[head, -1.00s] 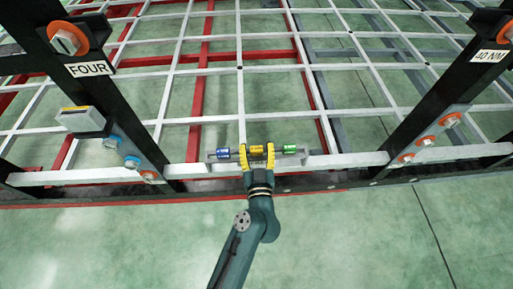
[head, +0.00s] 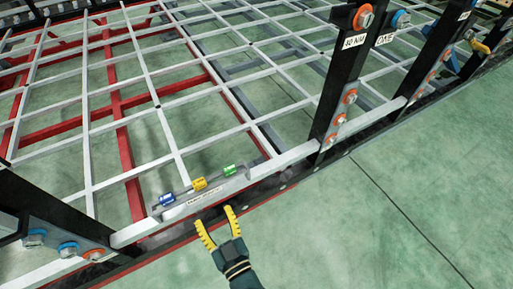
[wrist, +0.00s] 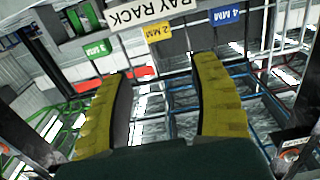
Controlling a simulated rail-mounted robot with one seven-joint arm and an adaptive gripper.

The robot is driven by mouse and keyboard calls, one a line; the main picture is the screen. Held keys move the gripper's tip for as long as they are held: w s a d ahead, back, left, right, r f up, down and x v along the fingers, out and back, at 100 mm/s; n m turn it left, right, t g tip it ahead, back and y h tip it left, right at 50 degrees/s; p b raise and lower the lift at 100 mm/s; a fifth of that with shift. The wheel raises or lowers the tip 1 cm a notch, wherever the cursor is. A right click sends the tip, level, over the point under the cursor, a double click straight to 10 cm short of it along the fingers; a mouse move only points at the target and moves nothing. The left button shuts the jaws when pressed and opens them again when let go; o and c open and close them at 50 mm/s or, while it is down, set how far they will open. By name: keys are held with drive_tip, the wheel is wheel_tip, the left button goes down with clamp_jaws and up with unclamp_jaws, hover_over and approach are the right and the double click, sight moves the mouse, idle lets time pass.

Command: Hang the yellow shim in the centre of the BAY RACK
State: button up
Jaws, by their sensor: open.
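The yellow shim (head: 199,184) sits on the bay rack (head: 240,180), between the blue shim (head: 166,199) and the green shim (head: 229,170). In the wrist view a yellow tag reading 2 MM (wrist: 157,32) shows upside down below the BAY RACK label (wrist: 138,14), with a green 3 MM tag (wrist: 97,50) to its left and a blue 4 MM tag (wrist: 227,15) to its right. My gripper (head: 213,215) is open and empty, in front of the rack and apart from the shims. Both yellow fingers also show in the wrist view (wrist: 160,75).
A white grid frame (head: 150,75) with red beams lies behind the rack. A dark post (head: 335,85) labelled 40 NM, with orange-ringed bolts, stands to the right. The green floor in front is clear.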

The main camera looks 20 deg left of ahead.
drive_tip(key=w+d+r+m+t+h, duration=0.1)
drive_tip(key=w+d+r+t+h, duration=0.15)
drive_tip(key=d+r, duration=0.45)
drive_tip(key=w+d+r+m+t+h, duration=0.1)
drive_tip(key=w+d+r+t+h, duration=0.2)
drive_tip(key=r, duration=0.8)
drive_tip(key=w+d+r+m+t+h, duration=0.1)
drive_tip(key=w+d+r, duration=0.4)
drive_tip(key=r, duration=0.4)
drive_tip(key=s+d+r+m+t+h, duration=0.2)
drive_tip(key=s+d+r+m+h, duration=0.1)
drive_tip(key=d+r+h, duration=0.1)
drive_tip(key=s+d+r+m+t+h, duration=0.2)
drive_tip(key=s+d+r+m+h, duration=0.1)
drive_tip(key=d+r, duration=0.4)
wheel_tip(320, 180, up, 2)
drive_tip(key=shift+s+d+r+m+h, duration=0.15)
drive_tip(key=shift+s+m+h, duration=0.25)
drive_tip(key=shift+m+h, duration=0.35)
